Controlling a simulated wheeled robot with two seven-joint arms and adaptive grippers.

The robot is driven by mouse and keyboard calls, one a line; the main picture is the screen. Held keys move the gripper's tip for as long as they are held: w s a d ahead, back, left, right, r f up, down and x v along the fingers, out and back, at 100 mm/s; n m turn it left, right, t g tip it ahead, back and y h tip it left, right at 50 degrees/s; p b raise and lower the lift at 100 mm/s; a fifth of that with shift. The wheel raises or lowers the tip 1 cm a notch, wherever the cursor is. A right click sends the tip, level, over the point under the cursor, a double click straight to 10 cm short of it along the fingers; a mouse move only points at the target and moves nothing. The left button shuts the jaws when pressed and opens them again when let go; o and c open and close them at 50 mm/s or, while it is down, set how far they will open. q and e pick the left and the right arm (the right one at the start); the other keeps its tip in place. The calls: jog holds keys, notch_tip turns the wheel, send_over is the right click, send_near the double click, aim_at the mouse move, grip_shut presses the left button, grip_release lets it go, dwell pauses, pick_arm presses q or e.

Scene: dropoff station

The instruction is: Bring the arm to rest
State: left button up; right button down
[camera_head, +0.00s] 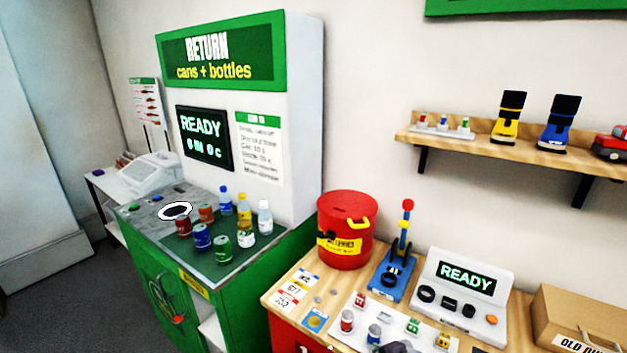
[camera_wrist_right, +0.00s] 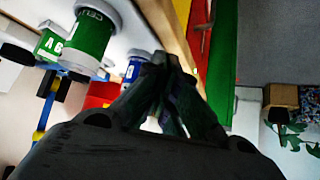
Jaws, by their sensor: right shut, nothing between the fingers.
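My right gripper (camera_wrist_right: 172,62) fills the lower middle of the right wrist view, its dark fingers drawn together with nothing between them. In the head view only a dark grey piece of what looks like this gripper (camera_head: 400,347) shows at the bottom edge, over the front of the wooden table (camera_head: 278,296). A green labelled cylinder (camera_wrist_right: 88,38) and a blue one (camera_wrist_right: 134,68) are seen close by in the right wrist view, apart from the fingers. My left gripper is not in view.
Near the gripper stand a battery tester panel (camera_head: 462,282) reading READY, a blue lever device (camera_head: 391,279), a red bin (camera_head: 346,230) and a cardboard box (camera_head: 580,318). The green return machine (camera_head: 170,275) with several cans and bottles is left. A wall shelf (camera_head: 480,141) hangs above.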

jog(key=s+d+f+m+g+h, duration=0.1)
jog(key=s+d+f+g, duration=0.1)
jog(key=s+d+f, duration=0.3)
jog(key=s+d+f+m+g+h, duration=0.1)
jog(key=s+d+g+h, duration=0.15)
jog(key=s, duration=0.55)
notch_tip(320, 180, down, 37)
jog(key=d+g+b, duration=0.2)
jog(key=b, duration=0.3)
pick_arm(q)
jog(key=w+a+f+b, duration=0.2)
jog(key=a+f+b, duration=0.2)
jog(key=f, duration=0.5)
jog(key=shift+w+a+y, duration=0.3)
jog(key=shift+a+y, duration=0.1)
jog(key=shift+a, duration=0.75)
pick_arm(e)
jog(key=s+d+f, duration=0.4)
jog(key=s+f, duration=0.7)
jog(key=f, duration=0.1)
jog(key=s+d+f, duration=0.4)
jog(key=s+f, duration=0.6)
jog(key=f, duration=0.3)
jog(key=shift+s+n, duration=0.4)
jog(key=shift+a+g, duration=0.1)
jog(key=shift+g, duration=0.15)
